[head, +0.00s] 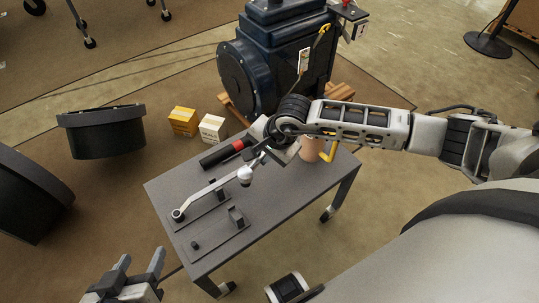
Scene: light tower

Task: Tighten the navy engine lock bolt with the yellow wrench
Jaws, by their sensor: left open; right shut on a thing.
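The navy engine (275,60) stands on a wooden pallet at the top centre. I cannot make out its lock bolt clearly. My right gripper (268,155) is over the far part of the grey cart, below the engine in the picture, and is shut. A hooked yellow piece (329,152), which looks like an end of the yellow wrench, shows below my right forearm. The rest of it is hidden, so the grip itself is not clear. My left gripper (140,275) is open and empty at the bottom left, off the cart's near corner.
The grey cart (270,220) bears a silver bar with a ring end (178,214), a black and red tool (222,153), small dark holders and a tan cup (311,150). Yellow (183,121) and white boxes (213,128) stand behind. Black round tubs (103,130) are left.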

